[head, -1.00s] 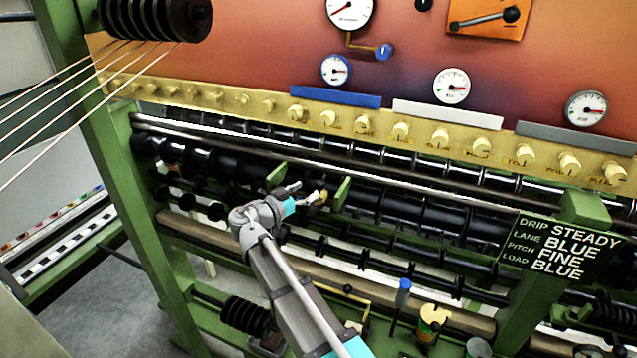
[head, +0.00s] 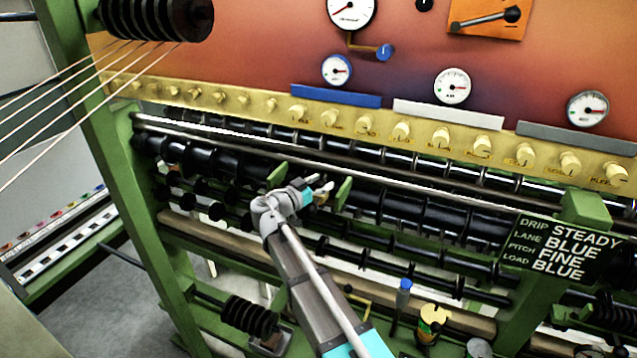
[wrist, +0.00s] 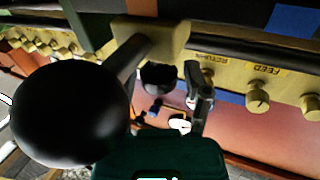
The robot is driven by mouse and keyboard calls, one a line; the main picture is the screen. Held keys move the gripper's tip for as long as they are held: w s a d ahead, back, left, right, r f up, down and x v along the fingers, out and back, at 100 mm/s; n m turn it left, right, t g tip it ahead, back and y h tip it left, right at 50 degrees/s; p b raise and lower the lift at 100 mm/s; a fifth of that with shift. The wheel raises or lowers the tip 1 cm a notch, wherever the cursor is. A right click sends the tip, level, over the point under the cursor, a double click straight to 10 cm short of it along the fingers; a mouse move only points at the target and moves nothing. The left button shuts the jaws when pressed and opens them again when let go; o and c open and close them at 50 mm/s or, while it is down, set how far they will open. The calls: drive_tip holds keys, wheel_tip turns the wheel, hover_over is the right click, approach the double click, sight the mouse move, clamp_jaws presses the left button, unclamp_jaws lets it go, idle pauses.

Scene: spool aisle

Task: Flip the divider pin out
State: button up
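My gripper (head: 318,184) is at the roller bank, between two small green brackets. In the wrist view one grey finger (wrist: 201,100) shows right of centre; the other seems hidden behind a large black ball. The fingers look apart, with nothing seen between them. The black ball (wrist: 70,115) is on a short rod from a brass block (wrist: 155,38), very close to the camera at left. This looks like the divider pin, though I cannot be sure. A small brass piece (head: 322,198) sits beside the fingertips in the head view; whether they touch is unclear.
Green brackets (head: 343,194) and (head: 277,174) flank the gripper. A brass rail (head: 380,124) with several cream knobs runs above the dark rollers. A sign (head: 558,247) stands at right. A blue-handled tool (head: 403,296) stands below right. Strung threads (head: 85,85) cross at upper left.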

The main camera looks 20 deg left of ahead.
clamp_jaws()
drive_tip(key=shift+r, duration=0.1)
drive_tip(key=shift+r+p, duration=1.15)
drive_tip(key=shift+p, duration=0.1)
drive_tip(key=shift+o, duration=1.8)
unclamp_jaws()
